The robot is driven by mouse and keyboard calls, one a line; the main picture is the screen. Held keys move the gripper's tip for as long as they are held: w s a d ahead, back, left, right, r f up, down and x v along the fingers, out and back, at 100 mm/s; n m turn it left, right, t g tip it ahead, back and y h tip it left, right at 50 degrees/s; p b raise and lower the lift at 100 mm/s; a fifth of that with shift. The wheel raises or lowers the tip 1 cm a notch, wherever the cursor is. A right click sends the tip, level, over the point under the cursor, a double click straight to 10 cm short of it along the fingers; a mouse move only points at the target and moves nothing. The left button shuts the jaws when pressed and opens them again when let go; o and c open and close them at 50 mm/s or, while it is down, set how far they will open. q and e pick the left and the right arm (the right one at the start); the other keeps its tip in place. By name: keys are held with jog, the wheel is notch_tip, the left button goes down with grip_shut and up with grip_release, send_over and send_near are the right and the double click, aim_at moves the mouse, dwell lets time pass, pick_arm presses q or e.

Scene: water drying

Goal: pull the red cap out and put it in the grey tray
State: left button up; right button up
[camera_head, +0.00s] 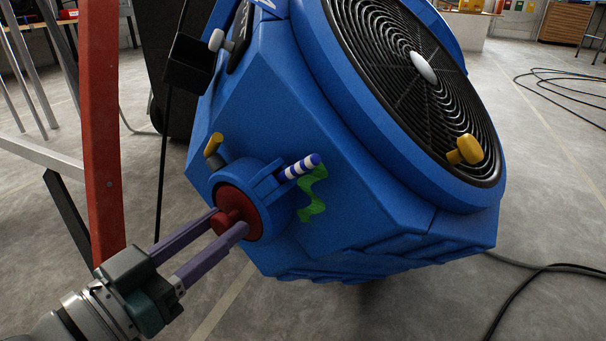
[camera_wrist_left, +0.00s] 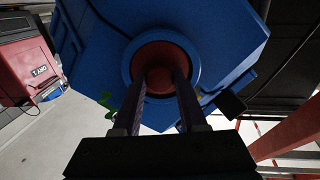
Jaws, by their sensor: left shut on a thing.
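The red cap (camera_head: 246,211) sits in a round blue port (camera_head: 270,189) on the lower front of a large blue fan machine (camera_head: 268,95). My left gripper (camera_head: 227,221) is shut on the cap's raised middle, with one purple finger on each side. In the left wrist view the cap (camera_wrist_left: 159,52) shows inside the blue ring, and the fingers of my left gripper (camera_wrist_left: 161,78) reach to its centre. I cannot tell whether the cap has come loose from the port. The grey tray is not recognisable in either view. My right gripper is not in view.
A blue-and-white striped rod (camera_head: 300,167), a green wavy piece (camera_head: 314,193) and a yellow knob (camera_head: 213,144) stick out near the port. A red post (camera_head: 101,130) stands close to my left arm. Black cables (camera_head: 545,270) lie on the right floor.

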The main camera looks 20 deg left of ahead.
aim_at(218, 229)
pick_arm(q)
grip_shut()
jog(key=shift+s, duration=0.15)
jog(key=shift+p+v, duration=0.65)
jog(key=shift+v, duration=0.8)
jog(key=shift+p+v, duration=0.5)
jog(key=shift+v, duration=1.35)
jog(key=shift+a, duration=0.1)
